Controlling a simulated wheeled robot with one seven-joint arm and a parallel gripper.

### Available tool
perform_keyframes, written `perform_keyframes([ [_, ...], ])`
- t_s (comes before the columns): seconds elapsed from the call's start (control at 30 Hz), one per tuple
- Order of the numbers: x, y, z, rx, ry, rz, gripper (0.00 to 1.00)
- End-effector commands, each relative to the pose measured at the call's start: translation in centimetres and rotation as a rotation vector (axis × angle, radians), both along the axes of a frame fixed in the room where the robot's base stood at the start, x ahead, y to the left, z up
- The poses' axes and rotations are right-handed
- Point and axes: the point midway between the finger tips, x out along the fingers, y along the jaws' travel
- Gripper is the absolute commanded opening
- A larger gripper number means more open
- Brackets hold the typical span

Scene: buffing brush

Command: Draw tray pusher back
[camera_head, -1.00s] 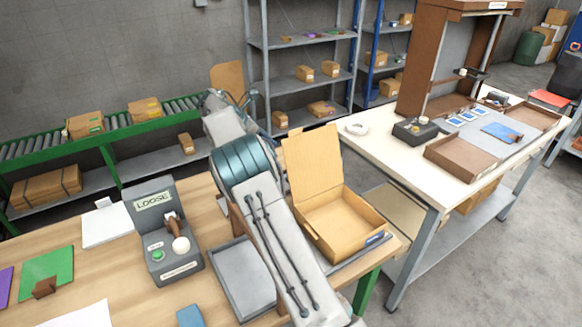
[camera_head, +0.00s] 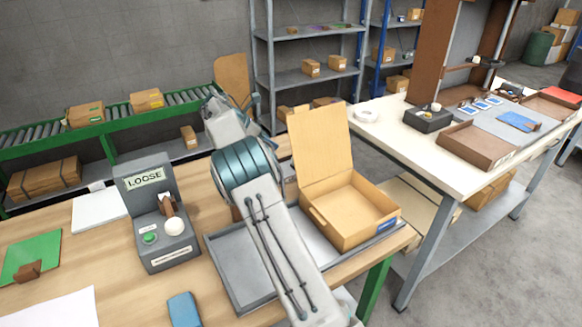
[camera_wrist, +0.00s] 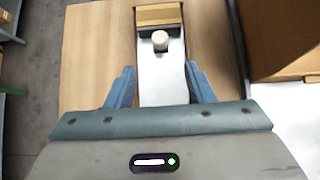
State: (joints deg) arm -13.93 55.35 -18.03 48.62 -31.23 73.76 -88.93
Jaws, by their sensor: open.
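In the wrist view, a wooden block with a pale round knob (camera_wrist: 160,40), which looks like the tray pusher, sits at the far end of a narrow light-grey track. My gripper (camera_wrist: 160,82) is open and empty, its two blue fingers on either side of the track, with the knob ahead of and apart from them. In the head view my arm hides the pusher, and I cannot make out the fingertips. A grey tray (camera_head: 228,268) lies on the wooden bench, left of an open cardboard box (camera_head: 350,215).
A grey control box labelled LOOSE (camera_head: 158,215) stands left of my arm. The cardboard box's side (camera_wrist: 280,40) is close on the right in the wrist view. A blue block (camera_head: 184,308) lies at the bench front. A white table (camera_head: 420,160) stands right.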

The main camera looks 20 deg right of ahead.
Motion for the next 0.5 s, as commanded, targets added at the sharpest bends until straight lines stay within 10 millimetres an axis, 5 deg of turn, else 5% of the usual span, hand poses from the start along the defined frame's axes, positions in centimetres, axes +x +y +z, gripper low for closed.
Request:
perform_keyframes([
  [0.27,0.2,-1.5,-2.0,0.000,0.001,-0.003,0.48],
  [0.5,0.8,-5.1,-5.5,-0.001,0.002,-0.005,0.48],
])
